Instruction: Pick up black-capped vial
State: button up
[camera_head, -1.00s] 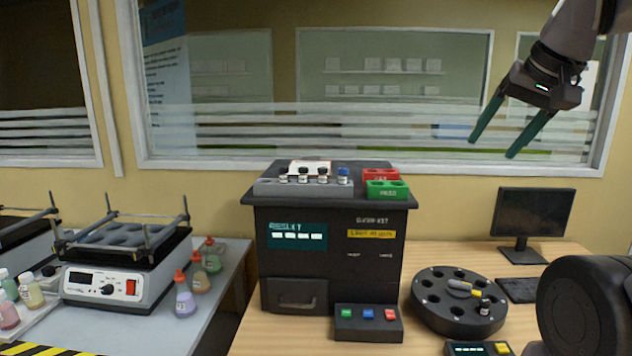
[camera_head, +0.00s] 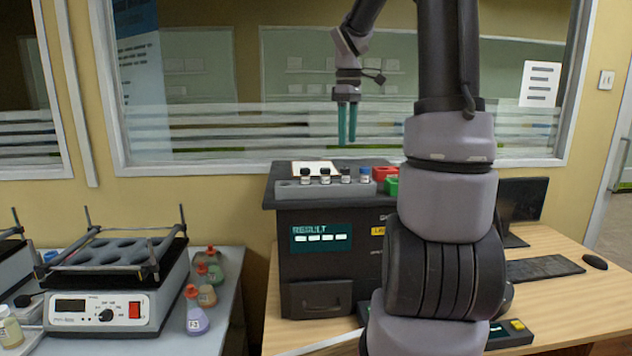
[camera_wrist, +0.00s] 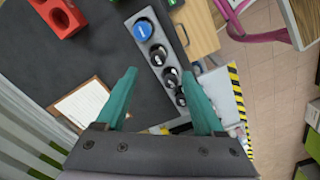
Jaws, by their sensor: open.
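Vials stand upright in a grey rack (camera_head: 290,191) on top of the dark analyser (camera_head: 300,220). Several have black caps, among them one at the left (camera_head: 305,174) and one further right (camera_head: 345,175); a blue-capped vial (camera_head: 364,174) stands at the right. In the wrist view the blue cap (camera_wrist: 142,29) is at the top, with black caps (camera_wrist: 157,54) in a line below it. My gripper (camera_head: 347,141) is open and empty, pointing down above the rack with green fingers. In the wrist view its fingers (camera_wrist: 158,76) straddle the lower vials from above, not touching them as far as I can see.
A red holder (camera_head: 381,173) and a green holder (camera_head: 391,187) stand right of the rack. A clipboard (camera_wrist: 84,102) lies beside it. My arm hides much of the right desk. A shaker (camera_head: 110,290) and flasks (camera_head: 197,315) are at the left.

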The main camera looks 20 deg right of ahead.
aim_at(345, 168)
notch_tip(345, 168, down, 5)
jog(key=shift+w+a+r, duration=0.1)
jog(key=shift+a, duration=0.05)
jog(key=shift+w+f, duration=0.15)
jog(key=shift+f, duration=1.25)
jog(key=shift+w+f, duration=0.1)
jog(key=shift+f, duration=1.3)
jog(key=shift+c, duration=0.3)
grip_shut()
